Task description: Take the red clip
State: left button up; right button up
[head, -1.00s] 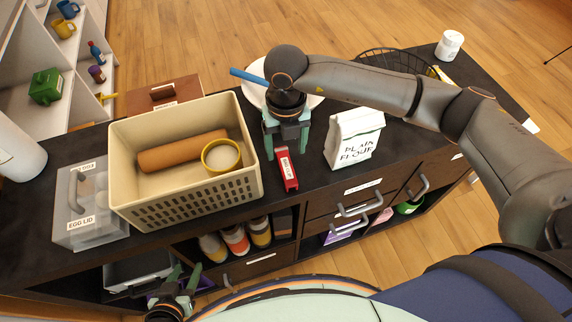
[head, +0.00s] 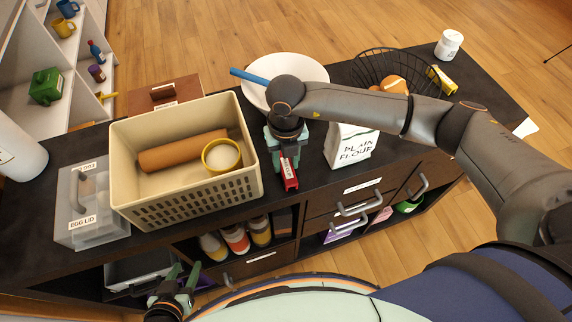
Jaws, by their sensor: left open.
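The red clip (head: 290,183) lies on the dark counter top, just right of the beige basket, with a white label on it. My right gripper (head: 288,160) points down over the far end of the clip, one finger on each side of it. The clip's far end is partly hidden under the gripper, and I cannot tell whether the fingers touch it. My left gripper (head: 183,277) is open and empty, low in front of the counter, near the open shelf.
The flour bag (head: 351,145) stands close right. A white bowl (head: 262,66) and wire basket (head: 365,68) are behind. A clear egg box (head: 85,205) is at left.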

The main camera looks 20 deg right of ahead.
grip_shut()
jog(key=shift+r, duration=0.15)
